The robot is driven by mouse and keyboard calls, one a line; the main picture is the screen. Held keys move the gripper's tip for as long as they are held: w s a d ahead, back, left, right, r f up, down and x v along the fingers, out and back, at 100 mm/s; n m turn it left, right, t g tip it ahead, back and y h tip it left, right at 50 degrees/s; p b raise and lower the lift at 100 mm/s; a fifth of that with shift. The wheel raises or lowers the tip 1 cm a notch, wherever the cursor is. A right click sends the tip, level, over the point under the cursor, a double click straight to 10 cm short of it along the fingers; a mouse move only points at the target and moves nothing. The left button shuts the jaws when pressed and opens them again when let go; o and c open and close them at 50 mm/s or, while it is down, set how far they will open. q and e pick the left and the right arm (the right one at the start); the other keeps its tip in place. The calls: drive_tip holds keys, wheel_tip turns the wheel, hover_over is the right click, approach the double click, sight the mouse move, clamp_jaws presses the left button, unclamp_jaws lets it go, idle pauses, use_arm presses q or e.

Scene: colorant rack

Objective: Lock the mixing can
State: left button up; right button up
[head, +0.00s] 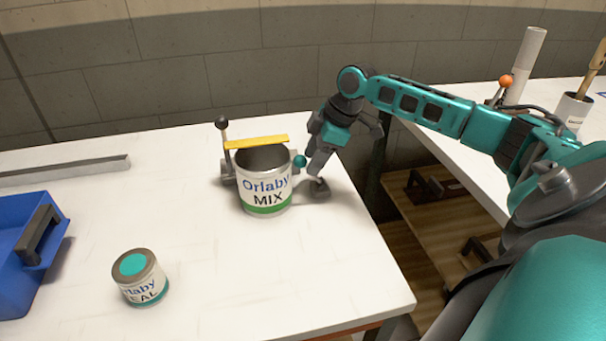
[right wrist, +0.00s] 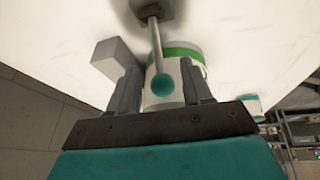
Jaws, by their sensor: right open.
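The mixing can (head: 264,187), white with a green band and "Orlaby MIX" on it, stands upright on the white table. It also shows in the right wrist view (right wrist: 183,52). A lever with a teal knob (head: 299,161) is at its right side; the knob also shows in the right wrist view (right wrist: 163,85). My right gripper (head: 312,172) is open at the can's right side. In the right wrist view its fingers (right wrist: 163,78) lie either side of the lever, with visible gaps. A yellow bar (head: 257,141) is at the can's top. My left gripper is out of view.
A black-knobbed lever (head: 222,123) rises at the can's left. A small "Orlaby" can with a teal lid (head: 134,264) stands front left. A blue crate (head: 22,250) and a grey bar (head: 65,170) lie left. The table's right edge is close to the can. The front middle is clear.

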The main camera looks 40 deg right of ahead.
drive_tip(key=x, duration=0.6)
drive_tip(key=shift+w, duration=0.1)
drive_tip(key=shift+c, duration=0.2)
drive_tip(key=shift+r, duration=0.1)
clamp_jaws()
drive_tip(key=shift+r, duration=0.1)
